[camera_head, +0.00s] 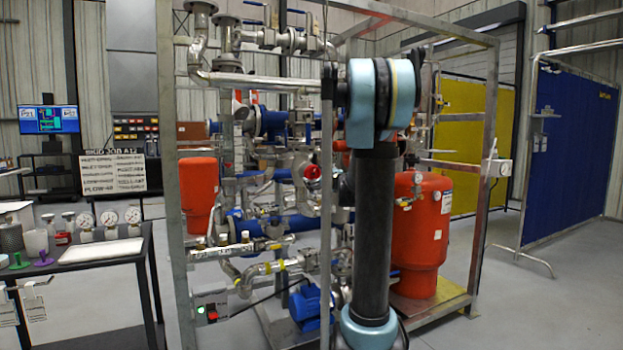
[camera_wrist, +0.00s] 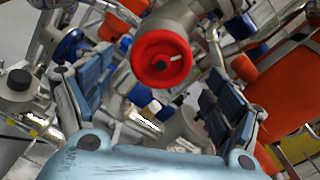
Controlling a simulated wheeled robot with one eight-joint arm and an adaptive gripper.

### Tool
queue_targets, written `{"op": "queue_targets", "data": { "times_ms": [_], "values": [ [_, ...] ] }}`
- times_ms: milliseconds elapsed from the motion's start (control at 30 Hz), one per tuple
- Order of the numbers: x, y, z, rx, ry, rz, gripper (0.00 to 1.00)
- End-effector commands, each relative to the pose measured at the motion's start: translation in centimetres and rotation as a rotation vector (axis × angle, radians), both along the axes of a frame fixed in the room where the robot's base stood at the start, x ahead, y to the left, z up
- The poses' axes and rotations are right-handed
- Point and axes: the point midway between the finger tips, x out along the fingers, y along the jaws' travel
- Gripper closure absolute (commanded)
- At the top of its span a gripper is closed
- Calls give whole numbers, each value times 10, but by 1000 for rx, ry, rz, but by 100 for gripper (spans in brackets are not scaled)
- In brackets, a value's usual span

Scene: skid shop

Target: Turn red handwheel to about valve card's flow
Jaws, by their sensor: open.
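The red handwheel (camera_head: 312,172) sits on a valve inside the pipe skid, just left of my arm in the head view. In the wrist view the handwheel (camera_wrist: 161,60) faces me, with a pale mark on its face pointing right. My gripper (camera_wrist: 160,88) is open and empty, its blue-padded fingers on either side of the wheel in the picture. The wheel looks beyond the fingers, with no contact visible. My gripper is not clearly visible in the head view. A white board with black lines (camera_head: 112,172) stands at the left; its bottom line seems to read "FLOW-40".
The skid's grey steel frame (camera_head: 170,130) and pipes surround the valve. A red tank (camera_head: 420,240) stands right of my arm, another (camera_head: 199,190) at left. A bench (camera_head: 100,262) with gauges is at far left. Open floor (camera_head: 560,290) lies to the right.

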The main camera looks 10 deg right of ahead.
Motion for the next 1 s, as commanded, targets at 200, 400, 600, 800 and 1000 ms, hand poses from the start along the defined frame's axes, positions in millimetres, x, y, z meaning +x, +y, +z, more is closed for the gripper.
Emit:
{"op": "queue_targets", "data": {
  "times_ms": [200, 400, 600, 800, 1000],
  "values": [
    [31, 11, 0, 0, 0, 1, 16],
    [48, 16, 0, 0, 0, 0, 16],
    [53, 17, 0, 0, 0, 0, 16],
    [53, 17, 0, 0, 0, 0, 16],
    [53, 17, 0, 0, 0, 0, 60]
  ]
}}
